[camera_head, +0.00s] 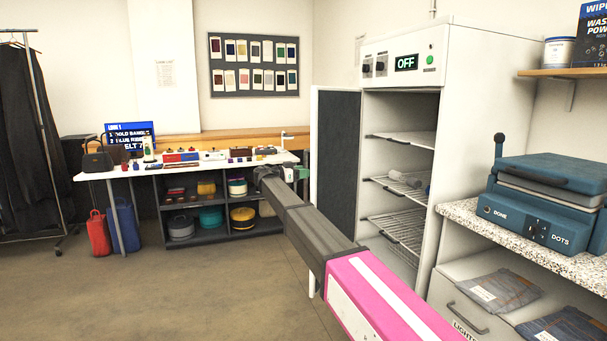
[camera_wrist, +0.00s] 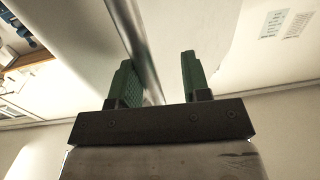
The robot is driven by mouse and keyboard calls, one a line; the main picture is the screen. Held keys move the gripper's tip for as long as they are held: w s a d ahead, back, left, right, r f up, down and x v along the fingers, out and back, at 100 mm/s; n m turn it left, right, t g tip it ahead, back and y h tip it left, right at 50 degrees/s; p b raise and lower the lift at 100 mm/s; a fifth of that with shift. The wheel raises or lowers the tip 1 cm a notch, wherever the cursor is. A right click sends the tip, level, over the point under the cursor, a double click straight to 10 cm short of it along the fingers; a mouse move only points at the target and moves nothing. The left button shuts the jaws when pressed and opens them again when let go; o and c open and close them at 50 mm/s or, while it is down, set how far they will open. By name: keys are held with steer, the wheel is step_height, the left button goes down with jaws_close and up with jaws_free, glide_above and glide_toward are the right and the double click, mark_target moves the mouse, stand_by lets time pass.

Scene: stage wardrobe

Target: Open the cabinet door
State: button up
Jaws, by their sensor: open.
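The white cabinet (camera_head: 470,110) stands right of centre in the head view, with its shelves exposed. Its door (camera_head: 338,150) is swung wide open to the left, dark inner face showing. My gripper (camera_head: 300,173) is just left of the door's free edge, on its outer side, partly hidden by my arm. In the wrist view my gripper (camera_wrist: 158,78) has its green fingers apart. A shiny metal bar (camera_wrist: 138,45), apparently the door handle, runs between them, close to the left finger; whether it touches is unclear.
A counter (camera_head: 540,240) with a blue press (camera_head: 550,200) stands right of the cabinet. A white table (camera_head: 190,165) with small items stands behind at left. The floor (camera_head: 150,285) at front left is clear.

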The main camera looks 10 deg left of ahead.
steer(key=w+a, duration=0.1)
steer(key=a, duration=1.1)
stand_by(1.0)
